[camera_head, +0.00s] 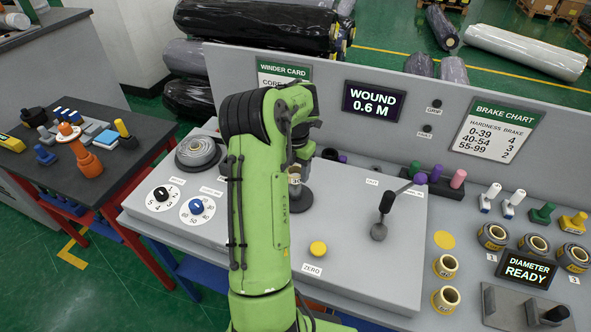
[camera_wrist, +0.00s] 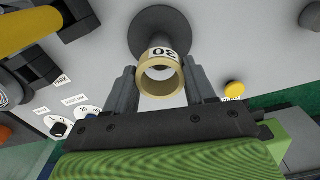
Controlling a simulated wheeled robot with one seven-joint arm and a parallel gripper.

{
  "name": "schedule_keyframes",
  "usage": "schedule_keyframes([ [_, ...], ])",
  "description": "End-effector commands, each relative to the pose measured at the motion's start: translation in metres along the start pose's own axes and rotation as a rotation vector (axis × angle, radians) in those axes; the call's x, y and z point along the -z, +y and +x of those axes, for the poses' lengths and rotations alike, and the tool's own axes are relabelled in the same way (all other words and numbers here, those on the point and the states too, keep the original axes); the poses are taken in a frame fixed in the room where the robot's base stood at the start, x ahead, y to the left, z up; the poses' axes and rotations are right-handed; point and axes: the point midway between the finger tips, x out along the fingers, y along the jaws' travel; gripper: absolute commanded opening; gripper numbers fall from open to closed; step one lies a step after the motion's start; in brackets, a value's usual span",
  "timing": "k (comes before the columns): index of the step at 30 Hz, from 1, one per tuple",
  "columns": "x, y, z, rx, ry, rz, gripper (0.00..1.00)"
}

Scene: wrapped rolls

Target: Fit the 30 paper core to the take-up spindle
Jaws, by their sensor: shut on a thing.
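The tan paper core (camera_wrist: 161,54) with a white "30" label is between the fingers of my gripper (camera_wrist: 160,74), which is shut on it. Its open end faces the wrist camera. The dark round flange of the take-up spindle (camera_wrist: 150,20) is just behind the core's far end in the wrist view. In the head view the core (camera_head: 294,181) is partly hidden by my arm, above the dark flange (camera_head: 299,200) on the grey machine top. I cannot tell whether the core is around the spindle's shaft or only in line with it.
A grey roll (camera_head: 197,152) sits at the machine's left. An upright panel rises behind.

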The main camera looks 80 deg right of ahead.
Motion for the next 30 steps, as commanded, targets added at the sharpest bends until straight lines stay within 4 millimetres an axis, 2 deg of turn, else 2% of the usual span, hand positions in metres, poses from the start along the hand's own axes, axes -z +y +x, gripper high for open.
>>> schedule_keyframes([
  [30,0.0,0.0,0.028,0.0,0.001,0.0,0.24],
])
